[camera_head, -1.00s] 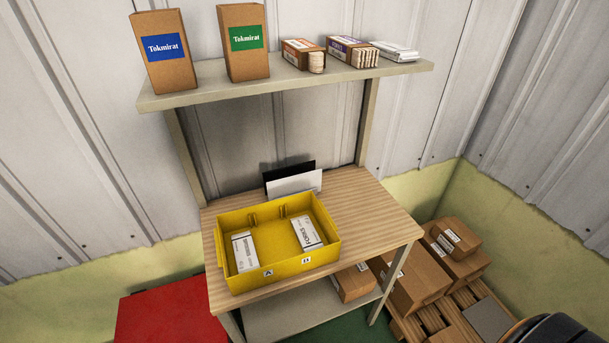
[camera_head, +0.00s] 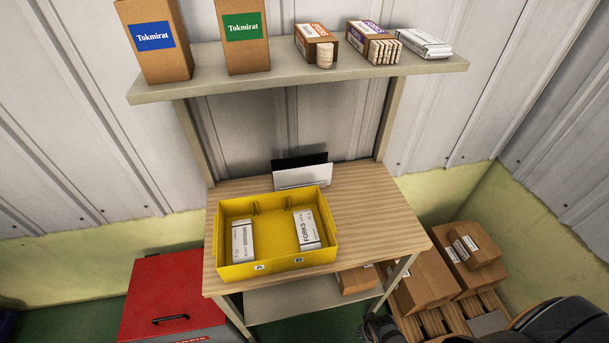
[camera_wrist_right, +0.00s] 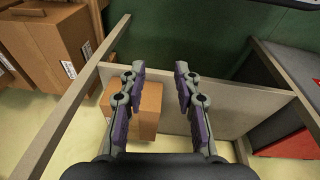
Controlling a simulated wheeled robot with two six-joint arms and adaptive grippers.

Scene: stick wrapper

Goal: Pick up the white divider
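The white divider (camera_head: 300,177) stands at the back of the wooden table, behind the yellow bin, leaning in front of a black panel (camera_head: 281,162). Its lower part is partly hidden by the bin in the head view. My right gripper (camera_wrist_right: 160,72) is open and empty in the right wrist view, over the table's lower shelf and away from the divider. In the head view a dark piece of my right arm (camera_head: 380,328) shows at the bottom edge. My left gripper is not in view.
The yellow bin (camera_head: 276,268) on the table (camera_head: 380,225) holds two white boxes. The right side of the tabletop is clear. Above, a shelf (camera_head: 300,76) carries boxes and packs. Cartons (camera_head: 424,278) stand at right, a red cabinet (camera_head: 160,287) at left.

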